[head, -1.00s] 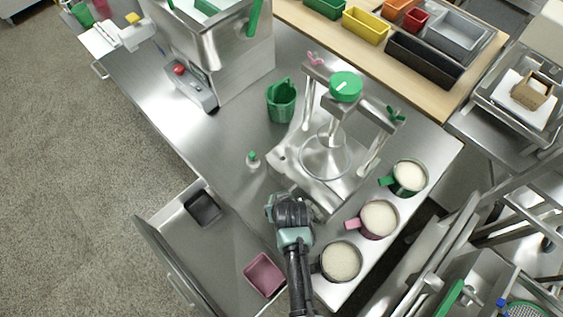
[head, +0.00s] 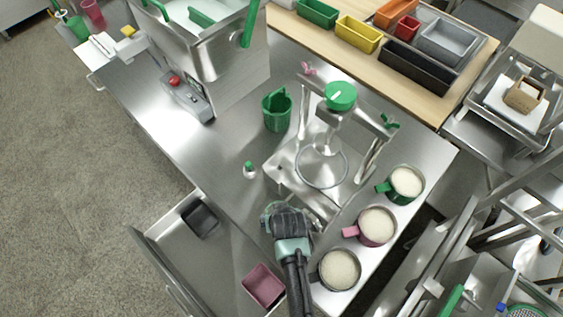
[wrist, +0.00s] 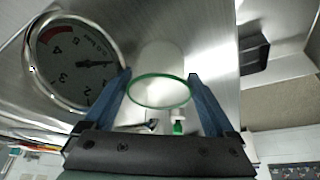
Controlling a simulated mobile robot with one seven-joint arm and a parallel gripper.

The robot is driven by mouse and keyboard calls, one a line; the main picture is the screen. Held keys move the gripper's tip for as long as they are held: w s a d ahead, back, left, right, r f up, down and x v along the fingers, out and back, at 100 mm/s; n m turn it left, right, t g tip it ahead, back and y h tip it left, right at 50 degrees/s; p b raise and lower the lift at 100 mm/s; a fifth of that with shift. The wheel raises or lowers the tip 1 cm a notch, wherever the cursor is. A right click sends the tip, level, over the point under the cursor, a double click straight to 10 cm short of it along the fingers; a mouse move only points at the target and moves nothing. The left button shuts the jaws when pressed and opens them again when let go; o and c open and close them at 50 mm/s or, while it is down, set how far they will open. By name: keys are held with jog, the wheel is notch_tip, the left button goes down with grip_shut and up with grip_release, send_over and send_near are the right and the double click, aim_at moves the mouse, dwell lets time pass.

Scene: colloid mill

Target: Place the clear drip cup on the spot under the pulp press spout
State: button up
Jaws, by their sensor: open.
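The clear drip cup (wrist: 163,60) with a green rim shows between my fingers in the wrist view. In the head view I cannot make it out; my gripper seems to hide it. My gripper (wrist: 159,77) is open, one blue finger on each side of the cup. I cannot tell whether they touch it. In the head view my gripper (head: 284,216) is at the front edge of the pulp press (head: 341,96), which has a green knob and a steel base plate. The spout and the spot under it cannot be made out.
Three mugs with pale contents, green (head: 406,184), pink (head: 376,226) and dark (head: 339,269), stand right of my gripper. A small green-capped bottle (head: 249,170) and a green jug (head: 277,110) stand behind. An open drawer (head: 221,262) is at left. A dial gauge (wrist: 75,62) is close by.

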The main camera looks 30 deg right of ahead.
jog(key=v, duration=1.1)
jog(key=shift+p, duration=0.3)
jog(key=w+a+r+t, duration=0.1)
jog(key=w+r+t, duration=0.4)
jog(key=r, duration=0.7)
jog(key=w+a+r+n+t+h, duration=0.1)
jog(key=w+r+t, duration=0.1)
jog(key=w+r, duration=0.7)
jog(key=w+a+r+t, duration=0.1)
jog(key=w+r+t, duration=0.3)
jog(key=r, duration=1)
jog(key=s+a+r+n+t, duration=0.1)
jog(key=a+r+t, duration=0.15)
jog(key=r, duration=0.65)
jog(key=s+a+r+t, duration=0.1)
jog(key=r+t, duration=0.2)
jog(key=r, duration=0.5)
jog(key=s+a+r+t+y, duration=0.1)
jog(key=s+a+r+t, duration=0.1)
jog(key=s+r, duration=0.3)
jog(key=s+a+r+t+y, duration=0.1)
jog(key=s+a+r+t, duration=0.2)
jog(key=r, duration=1)
jog(key=s+t, duration=0.1)
jog(key=s, duration=0.2)
jog(key=shift+s+r+n, duration=0.15)
jog(key=shift+n, duration=0.25)
jog(key=shift+c, duration=0.2)
